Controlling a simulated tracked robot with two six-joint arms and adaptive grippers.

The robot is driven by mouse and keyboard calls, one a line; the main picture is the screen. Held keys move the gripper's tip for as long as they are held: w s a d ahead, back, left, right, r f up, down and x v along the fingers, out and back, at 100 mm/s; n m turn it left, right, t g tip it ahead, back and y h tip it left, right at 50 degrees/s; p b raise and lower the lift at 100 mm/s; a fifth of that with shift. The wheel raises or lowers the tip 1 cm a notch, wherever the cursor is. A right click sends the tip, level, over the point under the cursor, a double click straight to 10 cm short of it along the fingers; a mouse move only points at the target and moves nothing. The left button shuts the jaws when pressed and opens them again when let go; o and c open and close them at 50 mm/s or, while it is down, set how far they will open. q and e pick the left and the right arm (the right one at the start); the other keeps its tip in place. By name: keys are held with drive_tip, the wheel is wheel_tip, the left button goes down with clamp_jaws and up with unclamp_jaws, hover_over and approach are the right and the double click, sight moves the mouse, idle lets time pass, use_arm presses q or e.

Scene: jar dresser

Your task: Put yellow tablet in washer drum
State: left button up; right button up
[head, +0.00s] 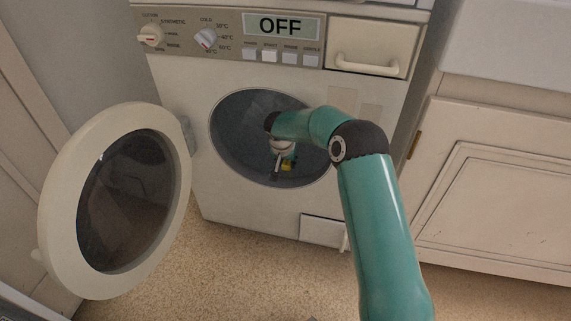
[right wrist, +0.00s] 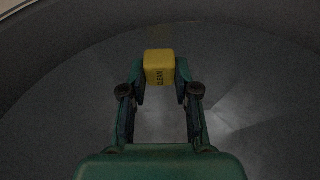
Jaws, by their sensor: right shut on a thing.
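The washer (head: 265,210) stands ahead with its round door (head: 58,215) swung open to the left. My right arm reaches through the opening into the dark drum (head: 235,130). My right gripper (head: 282,168) is inside the drum, shut on the yellow tablet (head: 289,163). In the right wrist view the yellow tablet (right wrist: 160,67) is a small block with dark marks on its side, between the two fingertips of my gripper (right wrist: 160,80). The grey drum wall (right wrist: 255,70) surrounds it. I cannot tell whether the tablet touches the drum. My left gripper is not in view.
The washer's panel has dials, several buttons and a display reading OFF (head: 280,26). A closed drawer (head: 370,48) is at its top right. A cream cabinet (head: 490,190) stands at the right. The speckled floor (head: 230,270) in front is clear.

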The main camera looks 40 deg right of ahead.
drive_tip(key=shift+f, duration=0.55)
drive_tip(key=o, duration=0.9)
drive_tip(key=shift+o, duration=0.2)
